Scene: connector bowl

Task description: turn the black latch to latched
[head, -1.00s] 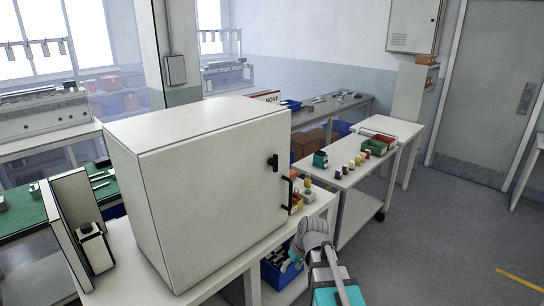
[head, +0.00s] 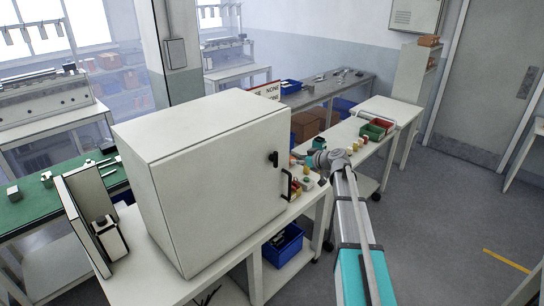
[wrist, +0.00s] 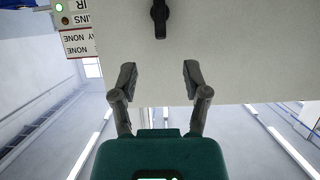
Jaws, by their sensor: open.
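The black latch (head: 274,158) is on the front door of the large white cabinet (head: 215,185), near the door's right edge. Its lever looks about upright. In the wrist view the latch (wrist: 159,20) is at the top centre, its lever in line with the picture's vertical. My gripper (wrist: 159,75) is open and empty, its two fingers spread below the latch in that picture, apart from it. In the head view my arm reaches up from the bottom right, and its end is beside the door's right edge, with the fingers hard to make out.
A black door handle (head: 286,184) is just below the latch. Small coloured parts stand on the table right of the cabinet. A blue bin (head: 283,247) is under the table. The floor at right is clear.

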